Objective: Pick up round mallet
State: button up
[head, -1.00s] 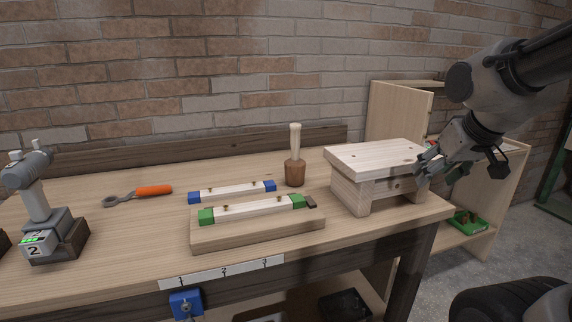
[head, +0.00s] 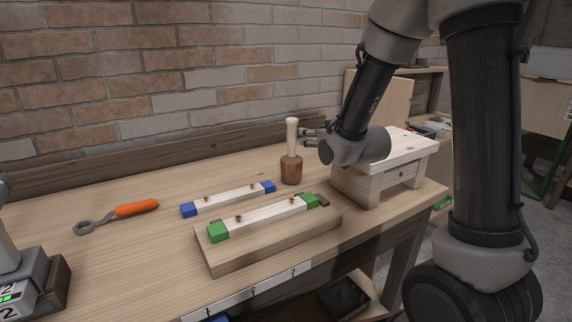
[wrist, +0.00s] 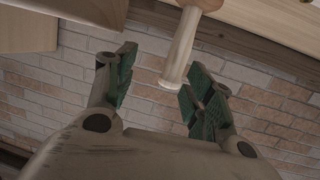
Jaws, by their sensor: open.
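The round mallet (head: 291,168) stands upright on the workbench, its brown cylindrical head down and its pale handle up. My gripper (head: 308,137) is just right of the handle in the head view, with its fingers pointing left toward it. In the wrist view the mallet's pale handle (wrist: 181,50) reaches down from the top edge, its end near the gap between my fingers. My gripper (wrist: 158,92) is open there, with green pads on both fingers and nothing clearly held. The head view partly hides the fingers behind my wrist.
A small wooden bench (head: 400,160) stands close on the right, under my wrist. In front lie a blue-ended strip (head: 228,199) and a green-ended strip (head: 262,215) on a wooden block (head: 275,243). An orange-handled wrench (head: 118,213) lies left. A brick wall (head: 150,80) rises behind.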

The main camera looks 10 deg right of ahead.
aim_at(294, 134)
jog(key=w+a+f+t, duration=0.1)
jog(key=w+a+f+t+y, duration=0.1)
jog(key=a, duration=0.1)
jog(key=shift+n, duration=0.3)
jog(key=shift+t, duration=0.3)
jog(key=x, duration=0.7)
jog(key=shift+w+a, duration=0.25)
jog(key=shift+w, duration=0.05)
grip_shut()
jog(key=shift+r, duration=0.1)
